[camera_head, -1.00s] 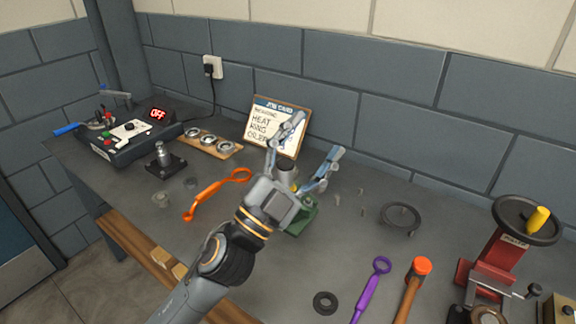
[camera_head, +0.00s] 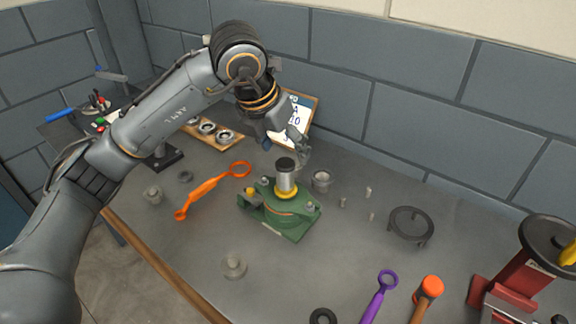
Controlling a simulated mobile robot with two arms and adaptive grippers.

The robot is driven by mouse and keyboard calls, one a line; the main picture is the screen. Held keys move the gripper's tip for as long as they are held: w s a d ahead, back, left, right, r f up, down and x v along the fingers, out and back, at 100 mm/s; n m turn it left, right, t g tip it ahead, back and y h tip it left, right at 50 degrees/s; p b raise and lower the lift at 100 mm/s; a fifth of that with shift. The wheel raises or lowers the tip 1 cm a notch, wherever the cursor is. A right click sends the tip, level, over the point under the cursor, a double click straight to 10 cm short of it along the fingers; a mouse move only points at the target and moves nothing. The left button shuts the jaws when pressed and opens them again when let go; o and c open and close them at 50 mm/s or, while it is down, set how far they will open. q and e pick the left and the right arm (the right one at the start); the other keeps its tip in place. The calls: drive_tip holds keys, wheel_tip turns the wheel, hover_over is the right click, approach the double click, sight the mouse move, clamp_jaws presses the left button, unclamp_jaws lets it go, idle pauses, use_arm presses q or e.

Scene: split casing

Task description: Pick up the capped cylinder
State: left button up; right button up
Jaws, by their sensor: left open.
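A silver cylinder with a dark cap (camera_head: 286,179) stands upright on a green fixture (camera_head: 290,222), with a yellow ring at its foot. My left gripper (camera_head: 300,155) hangs just behind and above the cylinder, its fingers pointing down, open. From this angle I cannot tell whether a finger touches the cylinder. My left arm comes in from the left and arches over the bench. My right gripper is not in view.
An orange ring wrench (camera_head: 205,190) lies left of the fixture. Small grey parts, including a cup-like one (camera_head: 321,181), lie around it. A dark ring stand (camera_head: 411,224), purple wrench (camera_head: 380,295), hammer (camera_head: 428,292) and red press (camera_head: 515,275) are to the right.

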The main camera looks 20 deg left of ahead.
sight(285, 172)
use_arm(q)
drive_tip(key=shift+y, duration=0.4)
drive_tip(key=x, duration=0.2)
drive_tip(key=a+p+x, duration=0.1)
drive_tip(key=x, duration=0.4)
drive_tip(key=shift+w+a+f+p, duration=0.3)
drive_tip(key=shift+w+a, duration=0.05)
drive_tip(key=shift+w, duration=0.15)
drive_tip(key=x, duration=0.1)
drive_tip(key=p+x, duration=0.1)
drive_tip(key=x, duration=0.1)
drive_tip(key=p+x, duration=0.1)
drive_tip(key=shift+w+a+f, duration=0.2)
drive_tip(key=shift+a+f, duration=0.1)
drive_tip(key=shift+f, duration=0.1)
drive_tip(key=shift+w+f, duration=0.1)
drive_tip(key=shift+f, duration=0.15)
clamp_jaws()
drive_tip(key=shift+r, duration=0.1)
